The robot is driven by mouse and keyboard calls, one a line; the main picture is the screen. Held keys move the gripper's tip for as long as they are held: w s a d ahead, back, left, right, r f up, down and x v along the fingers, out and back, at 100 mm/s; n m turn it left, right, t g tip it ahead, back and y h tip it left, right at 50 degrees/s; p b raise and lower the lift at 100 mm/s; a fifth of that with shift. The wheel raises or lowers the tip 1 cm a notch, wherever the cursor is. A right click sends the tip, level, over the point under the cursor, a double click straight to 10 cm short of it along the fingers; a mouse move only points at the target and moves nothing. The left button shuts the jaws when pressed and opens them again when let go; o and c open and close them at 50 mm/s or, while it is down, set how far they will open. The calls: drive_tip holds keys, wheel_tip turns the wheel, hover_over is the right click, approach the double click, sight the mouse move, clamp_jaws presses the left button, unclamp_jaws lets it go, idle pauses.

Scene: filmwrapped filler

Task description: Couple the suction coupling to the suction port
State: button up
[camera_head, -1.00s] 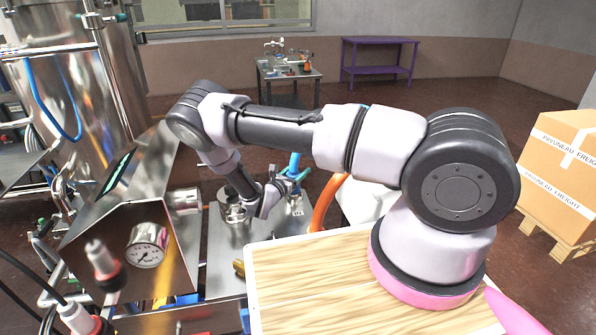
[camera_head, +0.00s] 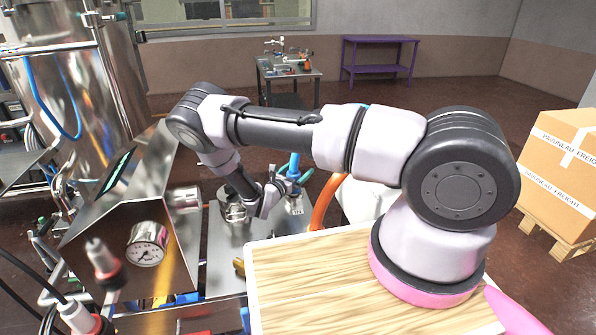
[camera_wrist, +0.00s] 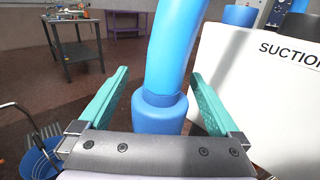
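The blue suction coupling (camera_wrist: 160,112), with a thick blue hose (camera_wrist: 175,45) rising from it, stands between the two teal fingers of my gripper (camera_wrist: 158,75) in the wrist view. A gap shows on each side of it, so the gripper is open around or just short of it. In the head view, my gripper (camera_head: 283,188) is beside the blue hose (camera_head: 294,163), above the steel bench; the coupling is mostly hidden there. A white plate (camera_wrist: 255,100) lettered "SUCTION" stands right of the coupling, with a blue cylinder (camera_wrist: 238,15) behind its top edge. I cannot identify the suction port for certain.
A steel console with a gauge (camera_head: 147,244) and a large steel tank (camera_head: 75,75) stand at left. A wooden-topped surface (camera_head: 320,285) lies in front. An orange hose (camera_head: 326,200) runs right of the bench. Cartons (camera_head: 560,170) stand far right.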

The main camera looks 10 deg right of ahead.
drive_tip(key=v, duration=1)
drive_tip(key=shift+s+a+r, duration=0.2)
drive_tip(key=shift+s+r, duration=0.05)
drive_tip(key=shift+r, duration=0.05)
drive_tip(key=s+d+r+m+g+y, duration=0.2)
drive_tip(key=s+d+r+m+g, duration=0.15)
drive_tip(key=r+m, duration=0.45)
drive_tip(key=s+d+r+m+g+y, duration=0.25)
drive_tip(key=r+m+g, duration=0.25)
drive_tip(key=r, duration=0.6)
drive_tip(key=s+d+r+m+g+y, duration=0.2)
drive_tip(key=d+r+m+g, duration=0.25)
drive_tip(key=r+m, duration=0.35)
drive_tip(key=s+r+m+t+y, duration=0.3)
drive_tip(key=s+r+m+y, duration=0.1)
drive_tip(key=s+r, duration=0.5)
drive_tip(key=s+r+m+t+y, duration=0.4)
drive_tip(key=s+r+m, duration=0.2)
drive_tip(key=r, duration=0.8)
drive_tip(key=shift+s+d, duration=0.3)
drive_tip(key=shift+s, duration=1.05)
